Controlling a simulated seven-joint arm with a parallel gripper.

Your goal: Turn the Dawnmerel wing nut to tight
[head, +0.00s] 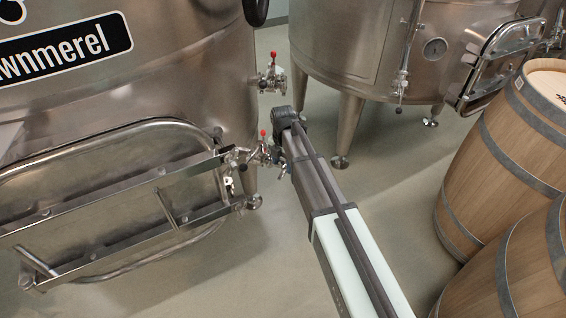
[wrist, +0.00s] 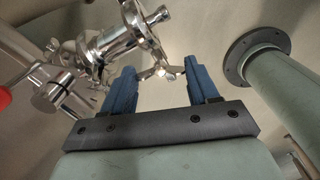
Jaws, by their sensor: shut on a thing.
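The Dawnmerel vat (head: 190,85) is the steel tank at the left of the head view, its label (head: 65,55) partly cut off. The wing nut (wrist: 161,72) is a small shiny metal piece with two wings, beside a polished clamp fitting (wrist: 125,30) in the wrist view. My gripper (wrist: 160,65) has one blue finger on each side of the wing nut and is shut on its wings. In the head view my arm's end hides most of the gripper, and I cannot make out the nut clearly there.
A red-handled valve (head: 262,150) sits close to my gripper, with another valve (head: 272,75) above it. The vat's door (head: 110,195) is at the left. A second vat (head: 345,40) stands behind, wooden barrels (head: 500,150) at the right. Floor (head: 385,185) between is clear.

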